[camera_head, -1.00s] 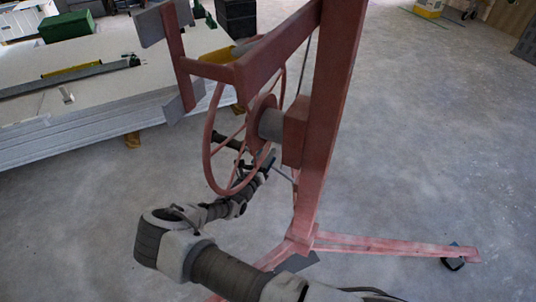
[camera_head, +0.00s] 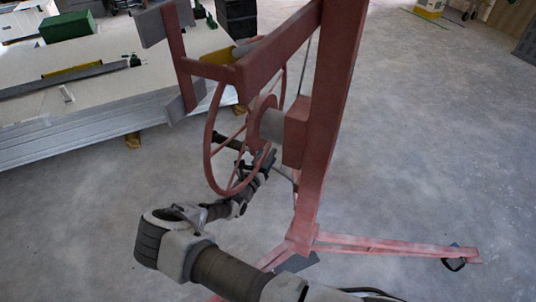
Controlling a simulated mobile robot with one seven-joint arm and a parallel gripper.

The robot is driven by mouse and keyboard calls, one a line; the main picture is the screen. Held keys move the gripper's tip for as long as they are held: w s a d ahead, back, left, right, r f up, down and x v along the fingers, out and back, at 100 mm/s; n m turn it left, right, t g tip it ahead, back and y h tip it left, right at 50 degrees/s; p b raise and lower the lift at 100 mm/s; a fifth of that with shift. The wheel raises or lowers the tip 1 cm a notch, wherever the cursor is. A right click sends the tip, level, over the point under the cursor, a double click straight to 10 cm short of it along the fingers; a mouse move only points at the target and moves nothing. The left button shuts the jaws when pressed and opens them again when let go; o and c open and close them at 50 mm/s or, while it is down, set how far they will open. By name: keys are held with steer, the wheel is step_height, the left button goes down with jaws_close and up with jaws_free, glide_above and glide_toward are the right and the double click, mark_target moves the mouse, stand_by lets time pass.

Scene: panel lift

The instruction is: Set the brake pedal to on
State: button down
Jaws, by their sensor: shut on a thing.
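The red panel lift stands in the middle, with a large red wheel (camera_head: 211,160) on its post. My gripper (camera_head: 269,158) is behind the wheel's lower right rim, partly hidden by it. It is shut at the near end of a thin grey rod (camera_head: 285,173) that runs toward the post. This rod looks like the brake pedal, but the contact is small and partly hidden. A dark handle (camera_head: 224,140) sticks out at the wheel, apart from my gripper.
The red post (camera_head: 325,130) and floor legs (camera_head: 385,246) stand close to my arm on the right. A stack of white panels (camera_head: 80,130) lies at the left. A green box (camera_head: 66,25) is at the back left. The floor at the right is mostly clear.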

steer(key=shift+s+d+f, duration=0.1)
steer(key=shift+d+f, duration=0.25)
steer(key=shift+f, duration=0.2)
steer(key=shift+a+f+n, duration=0.2)
steer(key=shift+f+n, duration=0.1)
steer(key=shift+n, duration=0.2)
step_height(320, 180, down, 10)
steer(key=w+a+n, duration=0.1)
steer(key=a+n, duration=0.1)
steer(key=n, duration=0.5)
steer(key=shift+w+f, duration=0.15)
steer(key=shift+w, duration=0.1)
steer(key=shift+a, duration=0.1)
steer(key=c, duration=0.9)
jaws_free()
steer(key=shift+w+a, duration=0.1)
steer(key=shift+a, duration=0.05)
steer(key=shift+a, duration=0.1)
